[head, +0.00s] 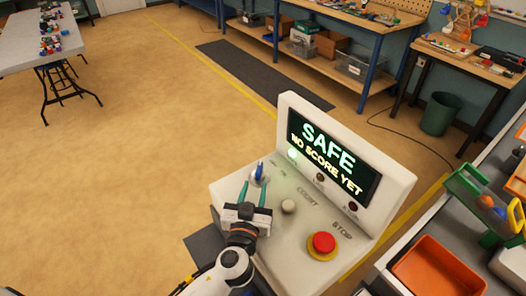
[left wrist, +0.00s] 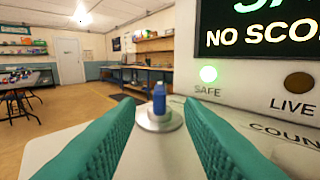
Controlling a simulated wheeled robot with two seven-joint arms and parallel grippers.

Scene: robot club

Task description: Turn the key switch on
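The key switch is a blue key (head: 260,171) in a round silver base on the left of a white console (head: 290,250). In the left wrist view the blue key (left wrist: 159,99) stands upright in its silver collar (left wrist: 158,119). My left gripper (head: 257,184) is open, its green fingers pointing at the key. In the left wrist view the key shows in the gap between the fingers, with visible space on both sides. I cannot tell whether the fingertips reach past it. A green lamp (left wrist: 208,74) labelled SAFE is lit. My right gripper is not in view.
The console's screen (head: 333,156) reads "SAFE, NO SCORE YET". The LIVE lamp (left wrist: 298,83) is dark. An orange bin (head: 437,270) stands at right. Open floor lies left.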

